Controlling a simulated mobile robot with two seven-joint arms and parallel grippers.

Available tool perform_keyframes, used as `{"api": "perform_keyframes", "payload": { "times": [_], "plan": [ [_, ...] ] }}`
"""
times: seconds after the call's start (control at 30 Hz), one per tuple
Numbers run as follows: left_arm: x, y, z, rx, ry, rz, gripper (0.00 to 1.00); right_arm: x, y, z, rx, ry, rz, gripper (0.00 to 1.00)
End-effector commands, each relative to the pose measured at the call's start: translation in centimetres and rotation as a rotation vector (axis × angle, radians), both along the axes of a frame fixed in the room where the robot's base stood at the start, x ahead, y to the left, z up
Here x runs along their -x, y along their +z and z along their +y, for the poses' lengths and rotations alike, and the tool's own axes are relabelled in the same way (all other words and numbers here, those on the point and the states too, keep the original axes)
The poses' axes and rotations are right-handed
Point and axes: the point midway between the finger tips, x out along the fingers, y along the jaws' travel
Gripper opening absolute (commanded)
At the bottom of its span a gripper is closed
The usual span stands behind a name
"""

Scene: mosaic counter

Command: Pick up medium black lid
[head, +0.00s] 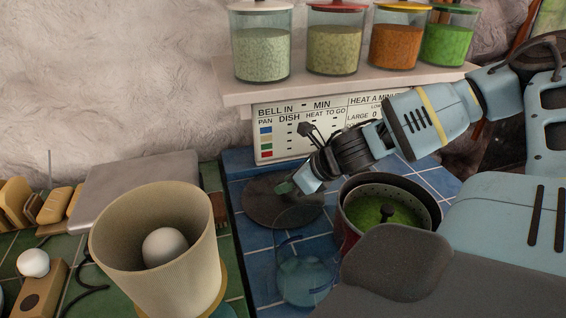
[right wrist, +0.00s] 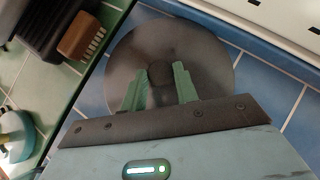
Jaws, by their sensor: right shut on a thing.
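The medium black lid (head: 262,207) is a dark round disc on the blue tiles in the head view, left of the pot. In the right wrist view the lid (right wrist: 205,57) fills the upper middle, with a dark knob (right wrist: 160,73) at its centre. My right gripper (head: 288,188) reaches over the lid from the right. Its green fingers, also in the right wrist view (right wrist: 158,86), are shut on the lid's knob. Whether the lid touches the counter cannot be told. My left gripper is not in view.
A pot (head: 348,222) with green contents stands right of the lid. A clear bluish glass item (head: 300,275) is in front. A beige lampshade-like cylinder (head: 150,255) stands at left. A shelf (head: 340,84) with several jars runs above a lettered sign (head: 290,118).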

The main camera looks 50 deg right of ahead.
Motion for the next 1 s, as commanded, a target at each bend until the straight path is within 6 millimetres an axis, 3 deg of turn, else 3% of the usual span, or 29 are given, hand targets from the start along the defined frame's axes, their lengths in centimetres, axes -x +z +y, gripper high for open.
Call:
{"api": "perform_keyframes", "payload": {
  "times": [0.07,0.47,0.87,1.0],
  "plan": [
    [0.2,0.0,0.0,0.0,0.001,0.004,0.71,0.0,0.0,0.0,0.0,0.0,0.0,0.0],
    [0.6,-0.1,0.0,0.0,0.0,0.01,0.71,0.0,0.2,0.0,0.0,0.001,-0.001,0.0],
    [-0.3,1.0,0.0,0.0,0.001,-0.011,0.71,0.0,3.3,0.0,0.004,0.001,-0.005,0.0],
    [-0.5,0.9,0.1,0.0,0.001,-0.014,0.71,0.2,2.9,-0.1,-0.01,-0.001,-0.034,0.0]
  ]
}}
